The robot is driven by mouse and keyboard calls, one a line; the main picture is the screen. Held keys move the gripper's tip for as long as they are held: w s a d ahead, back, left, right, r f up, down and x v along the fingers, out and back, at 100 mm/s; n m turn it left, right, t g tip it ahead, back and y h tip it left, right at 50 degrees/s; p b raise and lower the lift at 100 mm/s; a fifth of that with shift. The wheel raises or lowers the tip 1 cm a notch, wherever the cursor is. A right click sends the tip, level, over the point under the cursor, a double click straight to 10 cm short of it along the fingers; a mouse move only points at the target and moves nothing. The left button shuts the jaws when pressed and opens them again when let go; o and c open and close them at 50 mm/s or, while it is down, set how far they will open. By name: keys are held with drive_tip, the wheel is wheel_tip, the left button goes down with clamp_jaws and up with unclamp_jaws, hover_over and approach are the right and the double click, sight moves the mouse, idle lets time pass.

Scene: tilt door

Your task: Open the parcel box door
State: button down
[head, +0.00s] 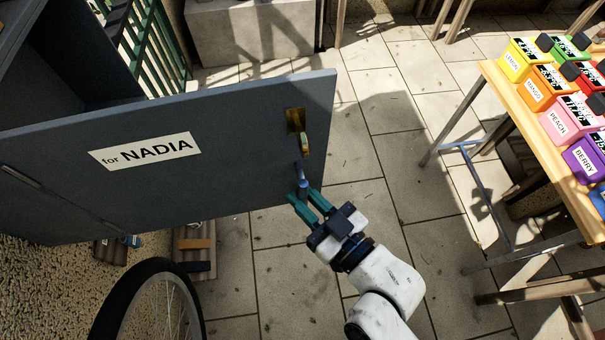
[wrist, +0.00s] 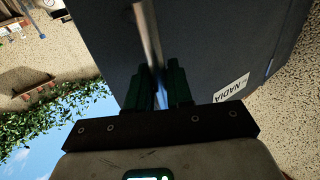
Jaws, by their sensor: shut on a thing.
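The parcel box door (head: 230,110) is a dark blue-grey panel with a white "for NADIA" label. It stands swung out from the box (head: 75,45), whose dark inside shows behind it. A brass plate with a small lever (head: 297,121) sits near the door's free edge. My gripper (head: 304,197), with dark green fingers, is shut on a slim blue-and-grey rod (head: 302,178), just below the brass lever. In the wrist view the metal rod (wrist: 149,35) sticks out from between the fingers, in front of the door (wrist: 210,45). Whether the rod touches the door is unclear.
A wooden table (head: 515,110) with several coloured labelled boxes stands at the right. A bicycle wheel (head: 150,300) is at the lower left. A grey block (head: 250,32) and a green fence (head: 150,45) lie behind the door. The paved floor (head: 400,130) between door and table is clear.

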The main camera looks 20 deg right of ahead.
drive_tip(key=s+a+m+h+p, duration=0.1)
drive_tip(key=s+a+h, duration=0.1)
drive_tip(key=s, duration=0.3)
drive_tip(key=shift+s+a+t, duration=0.3)
drive_tip(key=shift+s+a, duration=0.05)
drive_tip(key=shift+a, duration=0.05)
drive_tip(key=c, duration=1.1)
unclamp_jaws()
drive_tip(key=shift+a, duration=0.1)
drive_tip(key=shift+c, duration=0.2)
drive_tip(key=shift+p, duration=0.3)
